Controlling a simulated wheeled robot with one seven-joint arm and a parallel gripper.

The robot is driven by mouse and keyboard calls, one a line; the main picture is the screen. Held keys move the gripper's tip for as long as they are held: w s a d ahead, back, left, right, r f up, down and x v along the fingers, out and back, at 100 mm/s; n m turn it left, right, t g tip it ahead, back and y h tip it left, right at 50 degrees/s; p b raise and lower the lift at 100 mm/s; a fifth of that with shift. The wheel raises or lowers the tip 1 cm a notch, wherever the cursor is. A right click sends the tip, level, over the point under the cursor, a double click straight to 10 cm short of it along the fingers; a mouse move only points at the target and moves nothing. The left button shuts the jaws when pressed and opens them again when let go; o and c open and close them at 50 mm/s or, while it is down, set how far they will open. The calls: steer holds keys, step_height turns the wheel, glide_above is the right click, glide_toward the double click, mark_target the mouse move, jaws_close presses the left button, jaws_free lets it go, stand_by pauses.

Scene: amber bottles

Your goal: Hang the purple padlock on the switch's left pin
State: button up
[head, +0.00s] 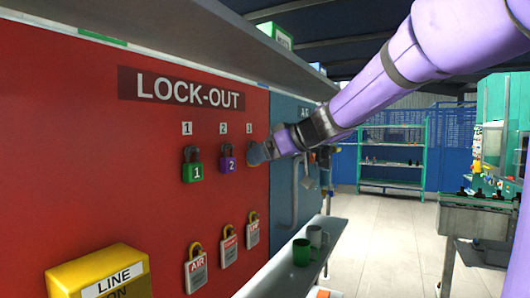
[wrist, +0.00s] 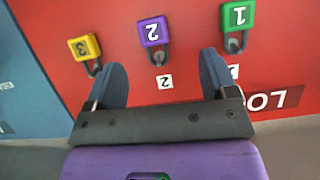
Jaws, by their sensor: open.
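The purple padlock (head: 227,163), marked 2, hangs on the red lock-out board under the label 2. In the wrist view, which is upside down, the purple padlock (wrist: 153,31) lies ahead, between the lines of my two fingers. My gripper (wrist: 161,72) is open and empty, its fingers apart and short of the padlock. In the head view my gripper (head: 258,153) is at the board's right part, in front of the place under label 3. No switch pin can be made out; a yellow box (head: 100,276) reading LINE ON is at the lower left.
A green padlock (head: 192,171) hangs left of the purple one, and a yellow padlock (wrist: 85,48) hangs on its other side. Several tags (head: 228,246) hang below. A shelf (head: 250,22) juts out above; a ledge with mugs (head: 301,252) runs below right.

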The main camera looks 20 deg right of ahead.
mark_target(232, 161)
steer(key=shift+t, duration=0.3)
steer(key=x, duration=0.7)
steer(key=w+r+x, duration=0.1)
steer(key=x, duration=0.3)
steer(key=shift+w+d+f, duration=0.1)
steer(key=shift+d, duration=0.25)
steer(key=c, duration=1)
steer(key=shift+c, duration=0.2)
steer(key=shift+r, duration=0.55)
steer(key=s+d, duration=0.4)
steer(key=s, duration=0.1)
steer(key=shift+s, duration=0.35)
steer(key=shift+d, duration=0.1)
